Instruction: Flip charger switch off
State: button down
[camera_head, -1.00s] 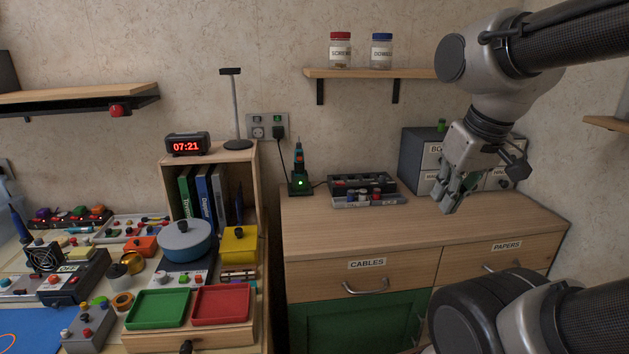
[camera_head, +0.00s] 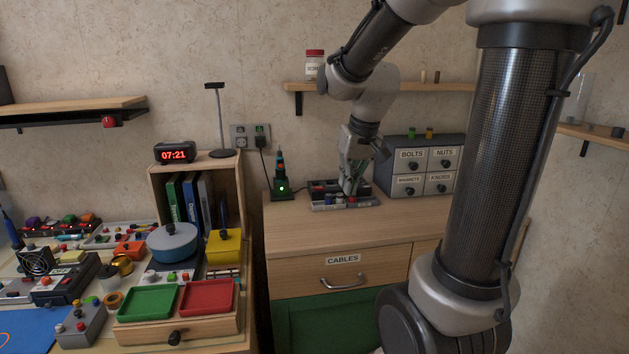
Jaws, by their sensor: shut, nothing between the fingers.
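A black charger stand (camera_head: 281,187) with a lit green light stands on the wooden cabinet top and holds a dark tool with teal and red parts (camera_head: 280,162). Its black plug (camera_head: 260,142) sits in the wall outlet plate (camera_head: 243,137), which has a small green part above the plug. I cannot tell a separate switch on the stand at this size. My gripper (camera_head: 349,190) is shut and empty, pointing down at the dark tray of small parts, right of the charger. I cannot tell whether its tips touch the tray.
The dark tray (camera_head: 325,204) lies close right of the charger. A grey drawer unit (camera_head: 425,168) stands to the right. A clock (camera_head: 174,152) and a black stand (camera_head: 219,120) are on the bookshelf to the left. The cabinet top's front (camera_head: 330,233) is clear.

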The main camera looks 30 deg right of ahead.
jog(key=w+d+f+m+t, duration=0.1)
jog(key=w+d, duration=0.4)
jog(key=w, duration=0.9)
jog(key=w+d+f+m+t+h, duration=0.1)
jog(key=w+d+t, duration=0.3)
jog(key=w, duration=1.1)
jog(key=shift+d+f+t+h, duration=0.3)
jog(key=shift+d+f, duration=0.05)
jog(key=shift+f, duration=0.2)
send_over(319, 188)
notch_tip(319, 188, down, 7)
jog(key=shift+r, duration=0.1)
jog(key=f, duration=0.3)
jog(key=shift+w+f, duration=0.15)
jog(key=shift+w, duration=0.15)
jog(key=shift+a+f, duration=0.15)
jog(key=shift+f, duration=0.3)
